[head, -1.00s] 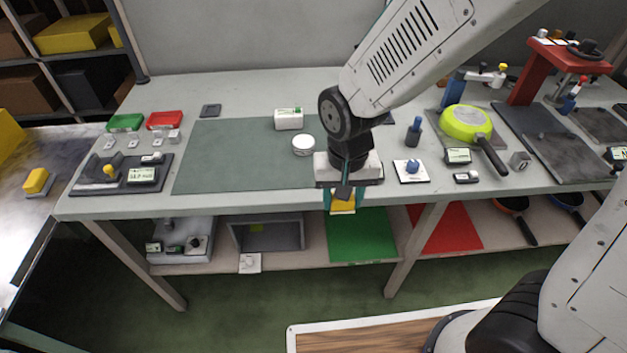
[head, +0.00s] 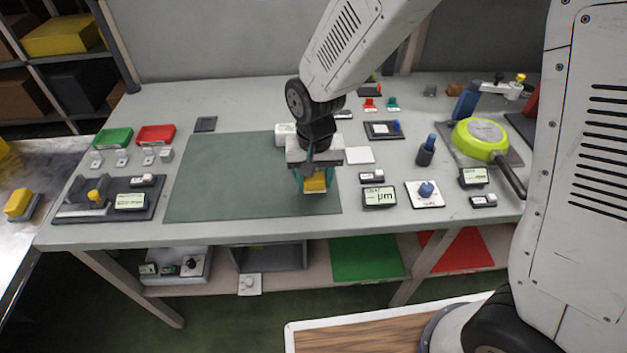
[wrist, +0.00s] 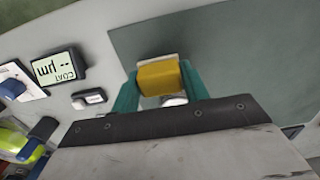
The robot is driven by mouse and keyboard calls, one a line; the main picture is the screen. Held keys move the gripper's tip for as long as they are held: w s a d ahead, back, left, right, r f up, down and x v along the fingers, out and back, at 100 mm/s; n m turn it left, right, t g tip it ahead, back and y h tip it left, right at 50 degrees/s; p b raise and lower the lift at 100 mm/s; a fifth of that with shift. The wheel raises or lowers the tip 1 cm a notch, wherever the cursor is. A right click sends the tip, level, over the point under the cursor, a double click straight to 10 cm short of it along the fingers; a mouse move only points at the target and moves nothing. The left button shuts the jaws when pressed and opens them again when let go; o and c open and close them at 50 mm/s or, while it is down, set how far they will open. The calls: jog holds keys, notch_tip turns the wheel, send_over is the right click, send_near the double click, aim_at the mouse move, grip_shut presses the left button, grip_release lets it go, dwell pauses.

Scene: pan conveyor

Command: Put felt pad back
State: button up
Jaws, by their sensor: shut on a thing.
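My gripper (head: 315,182) is shut on a yellow block with a pale layer along one side, which I take to be the felt pad (head: 316,184). It is above the right front part of the dark green mat (head: 225,180). In the wrist view, the teal fingers of my gripper (wrist: 160,88) press on both sides of the yellow pad (wrist: 159,78). The pale layer shows along its far edge. I cannot tell the exact height above the mat. A white round thing (wrist: 174,100) shows partly behind the pad; my gripper hides it in the head view.
A white square plate (head: 360,155) lies right of the mat. A µm display (head: 379,197), a blue-knobbed plate (head: 424,194) and a green pan (head: 480,138) stand further right. A white box (head: 284,134) is behind my gripper. A grey pad (head: 205,124) lies at the back left.

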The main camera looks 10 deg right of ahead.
aim_at(316, 178)
jog(key=shift+s+d+f, duration=0.1)
jog(key=shift+d+f, duration=0.1)
jog(key=shift+f, duration=0.25)
jog(key=shift+s+d+f, duration=0.1)
jog(key=shift+d+f, duration=0.1)
jog(key=shift+f, duration=0.2)
jog(key=shift+a+f, duration=0.25)
jog(key=shift+f, duration=0.1)
jog(key=shift+a, duration=0.15)
jog(key=shift+f, duration=0.1)
jog(key=o, duration=1)
jog(key=shift+c, duration=0.2)
notch_tip(316, 178, up, 12)
jog(key=shift+r, duration=0.25)
